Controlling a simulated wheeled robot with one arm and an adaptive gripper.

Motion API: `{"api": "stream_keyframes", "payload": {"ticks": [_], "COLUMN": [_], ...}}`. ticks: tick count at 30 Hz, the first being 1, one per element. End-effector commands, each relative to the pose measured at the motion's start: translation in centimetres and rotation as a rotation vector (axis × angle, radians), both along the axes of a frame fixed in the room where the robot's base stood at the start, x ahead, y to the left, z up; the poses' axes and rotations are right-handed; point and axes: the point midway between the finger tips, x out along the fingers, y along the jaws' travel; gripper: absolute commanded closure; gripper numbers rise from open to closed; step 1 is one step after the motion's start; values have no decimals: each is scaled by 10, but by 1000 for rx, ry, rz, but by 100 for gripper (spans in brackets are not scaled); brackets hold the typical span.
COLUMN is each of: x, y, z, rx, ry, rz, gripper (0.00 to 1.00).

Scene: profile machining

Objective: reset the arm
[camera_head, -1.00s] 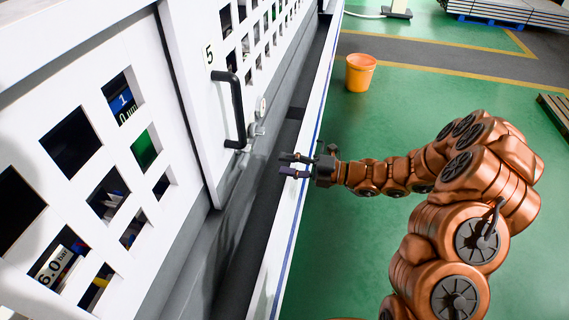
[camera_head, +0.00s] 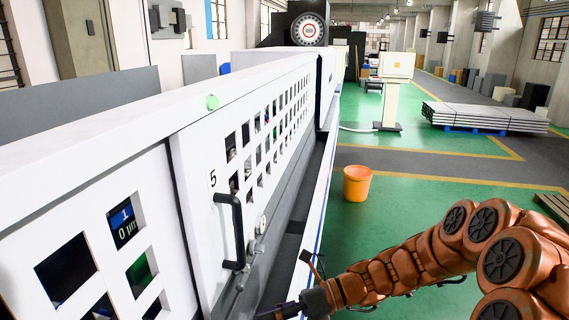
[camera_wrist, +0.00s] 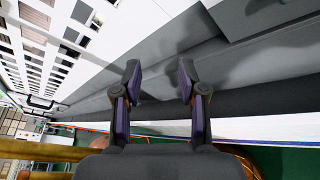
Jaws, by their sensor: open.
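My copper-coloured arm reaches in from the lower right in the head view. My gripper (camera_head: 282,312) is at the bottom edge of that view, beside the white machine's lower ledge, and part of it is cut off. In the wrist view my gripper (camera_wrist: 160,82) shows two dark fingers spread apart with nothing between them. Behind them lie grey machine surfaces.
The long white machine (camera_head: 205,255) with square windows fills the left, with a black door handle (camera_head: 233,232). An orange bucket (camera_head: 357,184) stands on the green floor. A pallet of stacked profiles (camera_head: 485,117) lies farther back right. Floor around the bucket is clear.

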Motion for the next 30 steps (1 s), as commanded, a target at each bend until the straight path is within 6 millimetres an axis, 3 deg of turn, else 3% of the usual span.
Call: {"api": "stream_keyframes", "payload": {"ticks": [6,14,21,30], "x": [-58,-116,-158,-195], "y": [-7,-33,-72,-135], "z": [7,4,-3,-7], "rx": [-84,-167,-231,-292], "ry": [-338,-702,-985,-1259], "rz": [243,554,865,1283], "gripper": [58,58,58,58]}}
